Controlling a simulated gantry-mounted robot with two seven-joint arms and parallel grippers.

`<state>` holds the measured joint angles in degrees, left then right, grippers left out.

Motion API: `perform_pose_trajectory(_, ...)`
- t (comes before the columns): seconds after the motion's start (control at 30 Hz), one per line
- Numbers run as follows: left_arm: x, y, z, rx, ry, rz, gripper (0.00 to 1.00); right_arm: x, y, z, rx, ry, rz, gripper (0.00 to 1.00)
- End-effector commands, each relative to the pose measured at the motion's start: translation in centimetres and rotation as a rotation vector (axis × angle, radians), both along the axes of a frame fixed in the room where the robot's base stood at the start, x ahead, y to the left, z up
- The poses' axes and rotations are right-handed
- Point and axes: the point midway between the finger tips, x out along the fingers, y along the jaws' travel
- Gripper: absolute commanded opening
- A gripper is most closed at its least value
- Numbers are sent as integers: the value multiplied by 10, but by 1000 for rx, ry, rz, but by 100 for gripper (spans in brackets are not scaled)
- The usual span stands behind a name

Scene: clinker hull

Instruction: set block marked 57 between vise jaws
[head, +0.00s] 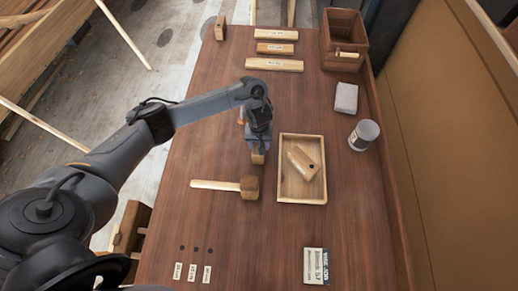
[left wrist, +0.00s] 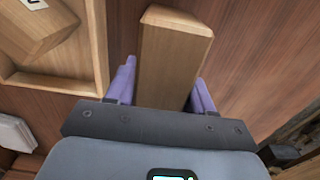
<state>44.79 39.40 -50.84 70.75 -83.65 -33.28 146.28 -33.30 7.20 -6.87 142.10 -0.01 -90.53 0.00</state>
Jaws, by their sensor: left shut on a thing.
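My left gripper (head: 258,153) is shut on a plain wooden block (left wrist: 172,55), held between its purple fingers. The block's lower end (head: 258,158) shows below the gripper in the head view, over the middle of the bench. No number shows on its visible faces. A card (head: 315,266) at the front of the bench reads "Vise job, Block 57". A wooden fixture (head: 131,228) at the bench's left edge may be the vise; my arm partly hides it, and I cannot make out its jaws. My right gripper is not in view.
A mallet (head: 249,188) lies just in front of the gripper. Right of it, a shallow tray (head: 281,198) holds a marked block (head: 304,163). Labelled wooden pieces (head: 275,65), a wooden box (head: 344,30), a pale block (head: 346,97) and a can (head: 363,135) stand farther back.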

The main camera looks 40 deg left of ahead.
Motion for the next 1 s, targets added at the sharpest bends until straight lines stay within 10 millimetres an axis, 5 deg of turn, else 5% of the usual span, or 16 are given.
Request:
perform_pose_trajectory(0.27,-1,0,-35,0,2,0,9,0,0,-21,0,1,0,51)
perform_pose_trajectory(0.7,0,0,-38,-1,1,0,9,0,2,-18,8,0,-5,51)
perform_pose_trajectory(0.73,-1,0,-39,-1,1,-1,57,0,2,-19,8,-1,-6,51)
perform_pose_trajectory(0.87,-1,0,-39,-1,1,-1,77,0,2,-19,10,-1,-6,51)
perform_pose_trajectory(1.0,-1,0,-39,-1,1,-1,78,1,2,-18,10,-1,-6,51)
